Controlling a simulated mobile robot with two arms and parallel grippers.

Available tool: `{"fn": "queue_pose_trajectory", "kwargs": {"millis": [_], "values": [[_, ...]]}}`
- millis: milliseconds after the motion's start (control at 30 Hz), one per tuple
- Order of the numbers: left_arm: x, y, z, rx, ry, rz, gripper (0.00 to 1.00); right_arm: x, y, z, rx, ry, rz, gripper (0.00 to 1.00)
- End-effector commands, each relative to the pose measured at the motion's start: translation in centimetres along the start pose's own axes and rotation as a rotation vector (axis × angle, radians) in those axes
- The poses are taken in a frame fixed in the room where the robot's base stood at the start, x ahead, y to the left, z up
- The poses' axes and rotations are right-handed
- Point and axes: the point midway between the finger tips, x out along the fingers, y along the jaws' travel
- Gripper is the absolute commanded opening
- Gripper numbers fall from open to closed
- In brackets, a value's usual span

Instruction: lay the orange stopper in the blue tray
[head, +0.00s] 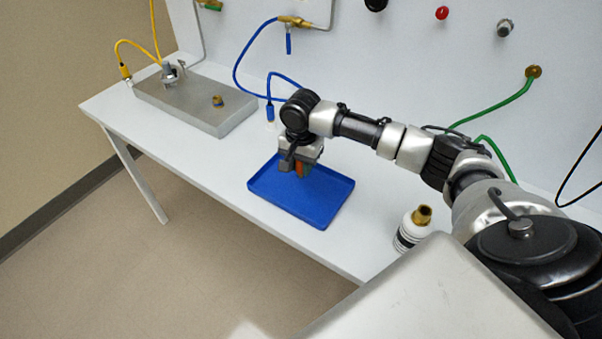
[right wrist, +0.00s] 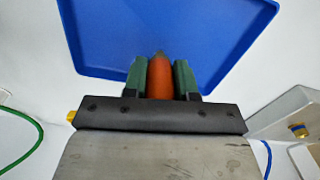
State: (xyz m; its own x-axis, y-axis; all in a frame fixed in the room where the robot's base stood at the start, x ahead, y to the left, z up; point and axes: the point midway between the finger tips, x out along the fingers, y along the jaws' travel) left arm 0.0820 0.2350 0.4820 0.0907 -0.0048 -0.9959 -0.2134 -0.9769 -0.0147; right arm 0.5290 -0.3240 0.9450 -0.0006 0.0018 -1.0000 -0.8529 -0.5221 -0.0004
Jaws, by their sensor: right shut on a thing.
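The orange stopper (right wrist: 160,76) is between the two fingers of my right gripper (right wrist: 160,80), which is shut on it, in the right wrist view. In the head view the right gripper (head: 298,170) is over the back part of the blue tray (head: 315,206), and a bit of the orange stopper (head: 301,170) shows at the fingers. The tray also fills the top of the right wrist view (right wrist: 110,35), behind the stopper. I cannot tell whether the stopper touches the tray floor. My left gripper is not in view.
A white bottle with a brass top (head: 412,228) stands right of the tray. A grey metal block (head: 185,103) with fittings stands at the back left of the white table (head: 222,165). Blue hoses (head: 240,70) and a green hose (head: 495,110) hang at the panel. The tray looks empty.

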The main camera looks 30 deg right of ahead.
Motion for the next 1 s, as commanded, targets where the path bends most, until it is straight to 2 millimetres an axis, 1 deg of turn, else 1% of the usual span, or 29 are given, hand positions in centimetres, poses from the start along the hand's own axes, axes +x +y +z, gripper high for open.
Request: {"fn": "queue_pose_trajectory", "kwargs": {"millis": [200, 300, 667, 700, 833, 867, 1000], "values": [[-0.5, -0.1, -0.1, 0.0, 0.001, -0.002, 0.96, 2.9, 0.0, 0.0, 0.0, 0.0, 0.004, 0.0], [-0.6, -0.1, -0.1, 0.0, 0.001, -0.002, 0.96, 3.8, 0.0, 0.0, -0.002, 0.0, 0.003, 0.0], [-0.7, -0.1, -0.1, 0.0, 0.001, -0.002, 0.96, 4.2, 0.0, 0.0, -0.001, 0.0, 0.002, 0.0], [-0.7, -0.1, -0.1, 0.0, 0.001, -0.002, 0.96, 4.2, 0.0, 0.0, -0.001, 0.0, 0.001, 0.3], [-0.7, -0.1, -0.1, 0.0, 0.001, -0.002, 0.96, 4.2, 0.0, 0.0, -0.001, 0.001, 0.001, 0.5], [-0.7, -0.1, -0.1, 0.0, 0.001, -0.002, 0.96, 4.2, 0.0, 0.0, -0.001, 0.001, 0.001, 0.52], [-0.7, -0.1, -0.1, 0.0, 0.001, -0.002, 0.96, 4.2, 0.0, 0.0, -0.001, 0.001, 0.001, 0.52]]}}
